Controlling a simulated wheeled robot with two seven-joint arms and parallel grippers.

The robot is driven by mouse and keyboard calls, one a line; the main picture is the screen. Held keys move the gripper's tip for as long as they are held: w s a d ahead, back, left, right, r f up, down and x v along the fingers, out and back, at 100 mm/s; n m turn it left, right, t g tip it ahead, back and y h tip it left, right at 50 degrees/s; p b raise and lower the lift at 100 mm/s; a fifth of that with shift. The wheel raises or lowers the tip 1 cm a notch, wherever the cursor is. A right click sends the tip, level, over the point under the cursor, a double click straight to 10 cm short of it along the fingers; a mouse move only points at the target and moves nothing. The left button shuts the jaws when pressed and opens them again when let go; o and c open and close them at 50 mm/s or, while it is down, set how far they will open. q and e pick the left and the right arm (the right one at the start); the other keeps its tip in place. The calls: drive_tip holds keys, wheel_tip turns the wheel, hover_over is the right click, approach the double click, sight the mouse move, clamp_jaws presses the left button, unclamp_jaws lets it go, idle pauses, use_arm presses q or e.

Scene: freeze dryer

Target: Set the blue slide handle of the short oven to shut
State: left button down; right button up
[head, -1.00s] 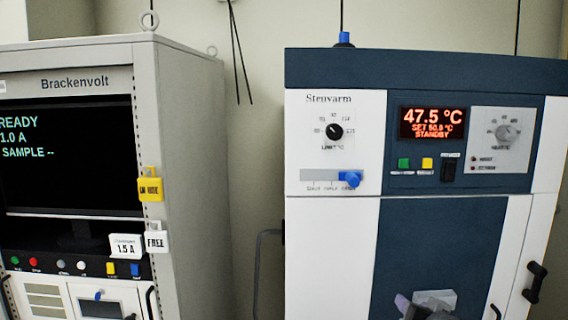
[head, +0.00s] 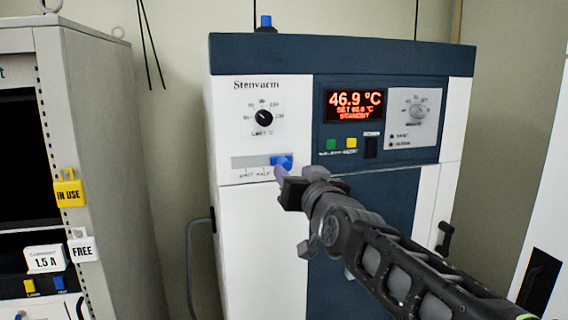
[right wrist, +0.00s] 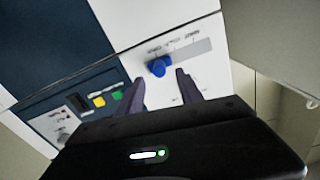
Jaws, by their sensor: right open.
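The short oven (head: 262,215), marked Stenvarm, stands in the middle of the head view. Its blue slide handle (head: 282,161) sits at the right end of the grey slot (head: 248,162), away from the shut label at the left end. The handle also shows in the right wrist view (right wrist: 159,67). My right gripper (head: 281,173) is open just below and in front of the handle. In the right wrist view its two fingertips (right wrist: 159,80) lie either side of the handle's line, apparently not touching it. My left gripper is not in view.
A grey cabinet (head: 105,130) with yellow and white tags stands at the left. The oven's red display (head: 354,105) reads 46.9 °C and standby. Green and yellow buttons (head: 351,143) and a dark switch sit right of the slot. A white unit (head: 545,190) stands at the far right.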

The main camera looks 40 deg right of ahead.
sight(287, 166)
drive_tip(key=p+x, duration=0.2)
drive_tip(key=x, duration=0.3)
drive_tip(key=shift+w+r, duration=0.1)
drive_tip(key=shift+w, duration=0.05)
drive_tip(key=shift+w+d, duration=0.3)
drive_tip(key=shift+w, duration=0.15)
clamp_jaws()
idle(0.9)
